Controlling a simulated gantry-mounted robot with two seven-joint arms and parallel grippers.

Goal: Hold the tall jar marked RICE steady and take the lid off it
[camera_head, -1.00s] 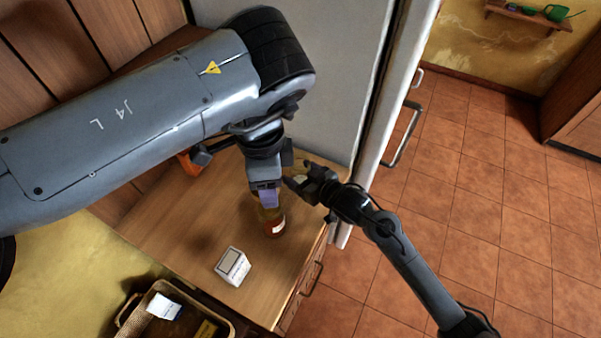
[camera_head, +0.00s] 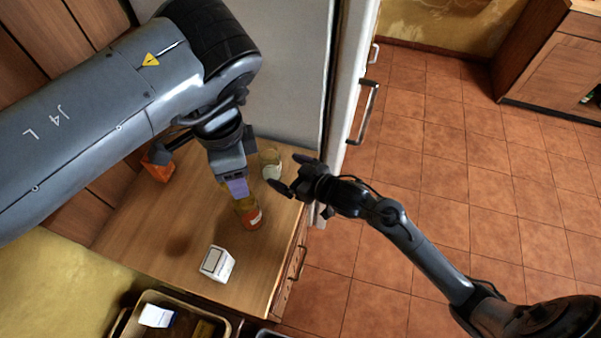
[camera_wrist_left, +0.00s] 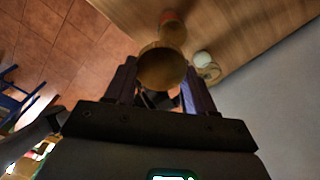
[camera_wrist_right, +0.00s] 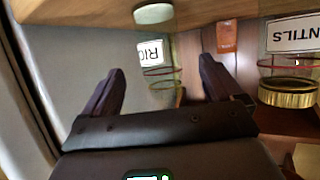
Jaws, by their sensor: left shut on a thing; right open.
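A glass jar labelled "RIC..." (camera_wrist_right: 150,54) stands on the counter in the right wrist view, which is upside down. It shows in the head view as a pale, short-looking jar (camera_head: 270,160), with no lid seen on it. A red-filled jar (camera_head: 250,215) stands nearer; in the right wrist view its label ends "NTILS" (camera_wrist_right: 296,34) and it has a gold lid (camera_wrist_right: 288,93). My left gripper (camera_head: 236,188) is shut at the top of this jar, its gold lid (camera_wrist_left: 162,68) between the fingers. My right gripper (camera_head: 286,174) is open and empty, facing the RICE jar, apparently apart from it.
A white box (camera_head: 216,263) is on the wooden counter (camera_head: 180,222). An orange object (camera_head: 158,168) is at the back left. A basket (camera_head: 150,298) is at the front left. The fridge (camera_head: 335,90) borders the counter behind. The counter's left middle is clear.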

